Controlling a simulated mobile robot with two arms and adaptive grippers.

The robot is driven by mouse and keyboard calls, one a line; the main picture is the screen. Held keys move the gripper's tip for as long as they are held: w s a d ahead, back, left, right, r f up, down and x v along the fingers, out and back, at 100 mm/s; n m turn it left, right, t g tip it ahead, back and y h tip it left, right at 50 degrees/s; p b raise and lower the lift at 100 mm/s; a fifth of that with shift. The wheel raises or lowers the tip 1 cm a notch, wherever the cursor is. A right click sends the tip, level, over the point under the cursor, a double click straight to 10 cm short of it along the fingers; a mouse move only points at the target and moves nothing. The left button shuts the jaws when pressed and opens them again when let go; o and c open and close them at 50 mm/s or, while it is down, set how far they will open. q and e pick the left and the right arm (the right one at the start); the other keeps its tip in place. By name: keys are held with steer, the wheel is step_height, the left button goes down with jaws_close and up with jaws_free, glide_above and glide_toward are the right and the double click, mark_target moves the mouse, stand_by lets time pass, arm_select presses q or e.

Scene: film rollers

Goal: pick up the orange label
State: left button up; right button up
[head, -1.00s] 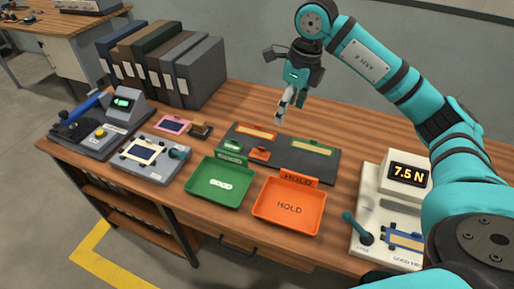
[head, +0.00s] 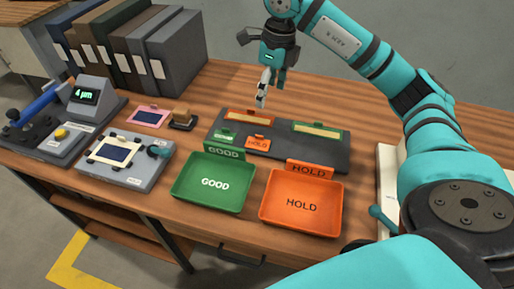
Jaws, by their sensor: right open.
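The orange label (head: 258,143) is a small tag reading HOLD. It lies on the dark grey mat (head: 330,151), between the small green label (head: 225,136) and the bare mat to its right. My right gripper (head: 262,98) points down above the back of the mat, beyond the label in the picture and apart from it. It is open and holds nothing. My left gripper is not in view.
An orange-framed strip (head: 249,117) and a green-framed strip (head: 318,129) lie on the mat. The green GOOD tray (head: 182,191) and orange HOLD tray (head: 268,216) stand in front. Binders (head: 175,65) stand at the back left; a gauge (head: 90,100) is at left.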

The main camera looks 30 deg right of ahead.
steer(key=f, duration=0.1)
glide_toward(258, 143)
steer(key=shift+d+f, duration=0.2)
steer(key=shift+f, duration=1)
steer(key=f, duration=0.3)
steer(key=w+f+p, duration=0.1)
steer(key=f, duration=0.1)
steer(key=shift+a, duration=0.3)
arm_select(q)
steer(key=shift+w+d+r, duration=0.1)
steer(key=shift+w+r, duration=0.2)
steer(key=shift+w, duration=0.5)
arm_select(e)
steer(key=shift+c, duration=0.3)
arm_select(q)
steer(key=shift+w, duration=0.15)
arm_select(e)
jaws_close()
